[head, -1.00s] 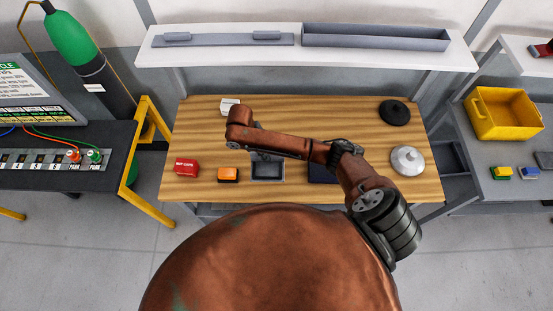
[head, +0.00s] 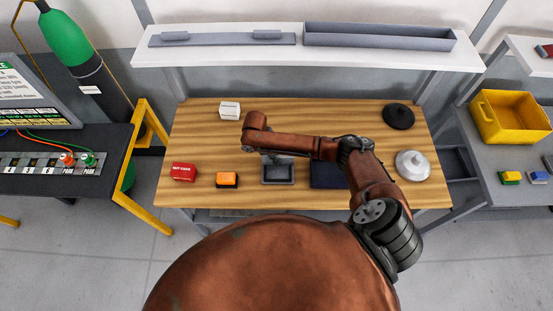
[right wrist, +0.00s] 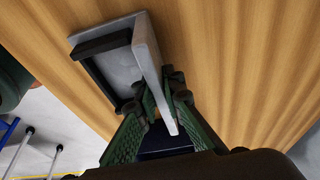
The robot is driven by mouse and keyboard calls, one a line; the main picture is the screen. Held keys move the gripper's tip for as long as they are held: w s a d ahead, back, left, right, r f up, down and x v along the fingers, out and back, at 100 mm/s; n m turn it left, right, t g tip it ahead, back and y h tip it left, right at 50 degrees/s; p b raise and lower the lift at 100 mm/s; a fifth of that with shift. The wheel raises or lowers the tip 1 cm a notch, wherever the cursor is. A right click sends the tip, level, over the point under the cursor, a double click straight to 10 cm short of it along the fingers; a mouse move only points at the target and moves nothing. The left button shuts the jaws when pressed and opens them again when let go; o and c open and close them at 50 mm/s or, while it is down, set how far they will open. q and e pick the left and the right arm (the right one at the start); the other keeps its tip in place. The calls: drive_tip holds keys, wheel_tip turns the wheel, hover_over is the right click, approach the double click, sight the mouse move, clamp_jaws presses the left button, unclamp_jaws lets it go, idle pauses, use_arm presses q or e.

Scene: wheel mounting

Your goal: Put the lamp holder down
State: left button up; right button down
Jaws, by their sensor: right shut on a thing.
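The lamp holder, which I take to be the grey open tray-like piece (head: 277,174), is at the front middle of the wooden table. In the right wrist view the holder (right wrist: 114,68) has light grey walls and a black strip, and appears tilted. My right gripper (head: 270,156) is above its back side in the head view, partly hidden by my arm. In the right wrist view its green-padded fingers (right wrist: 166,100) are shut on one wall of the holder. I cannot tell whether the holder touches the table. My left gripper is not in view.
On the table (head: 310,120), a dark blue square (head: 327,176) lies right of the holder. A white box (head: 229,110), black disc (head: 398,115) and silver round part (head: 412,165) stand farther out.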

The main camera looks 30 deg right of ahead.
drive_tip(key=c, duration=2)
unclamp_jaws()
drive_tip(key=shift+c, duration=0.2)
drive_tip(key=p+v, duration=0.1)
drive_tip(key=v, duration=1.1)
